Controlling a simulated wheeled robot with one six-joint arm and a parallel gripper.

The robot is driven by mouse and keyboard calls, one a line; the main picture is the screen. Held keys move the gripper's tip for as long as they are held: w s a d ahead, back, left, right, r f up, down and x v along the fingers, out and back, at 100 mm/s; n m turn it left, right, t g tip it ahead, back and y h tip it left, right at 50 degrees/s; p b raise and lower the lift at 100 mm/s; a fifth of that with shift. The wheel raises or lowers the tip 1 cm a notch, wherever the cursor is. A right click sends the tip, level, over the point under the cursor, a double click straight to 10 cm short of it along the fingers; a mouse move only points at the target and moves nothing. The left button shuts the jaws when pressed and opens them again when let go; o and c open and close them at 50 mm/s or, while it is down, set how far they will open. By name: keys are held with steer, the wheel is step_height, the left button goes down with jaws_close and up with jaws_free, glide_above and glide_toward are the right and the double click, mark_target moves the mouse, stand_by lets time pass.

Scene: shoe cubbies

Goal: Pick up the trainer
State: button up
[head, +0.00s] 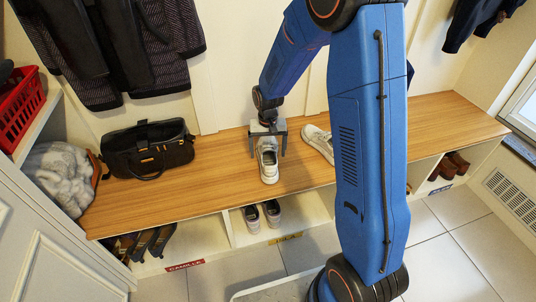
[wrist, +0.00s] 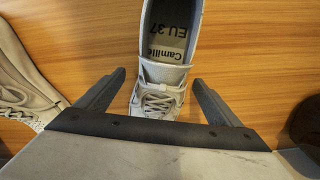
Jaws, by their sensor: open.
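A light grey trainer (head: 268,163) stands on the wooden bench top (head: 215,190). It also shows in the wrist view (wrist: 160,88), with laces and an insole label reading "Camille" and "EU 37". My gripper (head: 268,150) is open above and around the trainer. In the wrist view its two fingers (wrist: 158,85) stand one on each side of the laced part, with a gap on both sides. A second pale shoe (head: 318,142) lies to the right on the bench, partly hidden by my arm; a pale shoe shows at the left of the wrist view (wrist: 22,85).
A black bag (head: 148,150) and a grey furry item (head: 60,178) sit at the bench's left. Cubbies below hold grey shoes (head: 262,215), dark shoes (head: 150,242) and brown shoes (head: 450,165). Coats (head: 120,45) hang above. A red basket (head: 20,110) is at far left.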

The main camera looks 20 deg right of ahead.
steer(key=shift+f, duration=0.1)
steer(key=c, duration=1.4)
steer(key=shift+o, duration=0.2)
